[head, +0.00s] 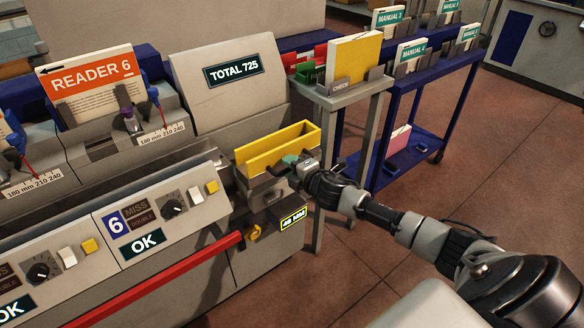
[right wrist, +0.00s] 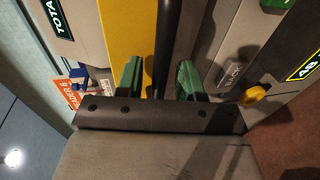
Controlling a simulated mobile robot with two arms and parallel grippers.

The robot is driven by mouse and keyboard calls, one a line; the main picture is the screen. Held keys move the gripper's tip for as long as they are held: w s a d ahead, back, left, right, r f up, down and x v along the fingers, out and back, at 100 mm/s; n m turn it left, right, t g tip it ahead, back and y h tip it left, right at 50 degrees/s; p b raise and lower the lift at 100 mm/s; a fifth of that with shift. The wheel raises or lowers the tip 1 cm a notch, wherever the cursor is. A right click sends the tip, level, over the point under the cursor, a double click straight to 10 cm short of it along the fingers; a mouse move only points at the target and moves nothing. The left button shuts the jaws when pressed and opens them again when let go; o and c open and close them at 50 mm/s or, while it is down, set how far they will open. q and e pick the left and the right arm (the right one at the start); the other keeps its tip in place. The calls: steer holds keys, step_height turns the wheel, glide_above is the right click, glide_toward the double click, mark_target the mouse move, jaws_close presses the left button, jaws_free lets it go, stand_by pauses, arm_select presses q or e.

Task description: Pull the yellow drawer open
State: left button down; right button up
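The yellow drawer (head: 278,148) is at the right end of the grey machine, its open top and hollow inside showing in the head view. My right gripper (head: 290,166) is at its front, with the arm coming in from the lower right. In the right wrist view the green fingers (right wrist: 158,82) are apart, with a dark bar (right wrist: 168,40), seemingly the drawer's handle, between them. The bar is close to the right finger, and a gap shows beside the left one. The yellow face (right wrist: 131,45) is behind. My left gripper is not in view.
A grey stand (head: 345,98) with a yellow block is just behind the drawer. A blue cart (head: 418,88) with manuals is beyond it. A red rail (head: 160,280) runs along the machine's front. Open floor (head: 480,180) lies to the right.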

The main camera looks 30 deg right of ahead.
steer(key=shift+s, duration=0.15)
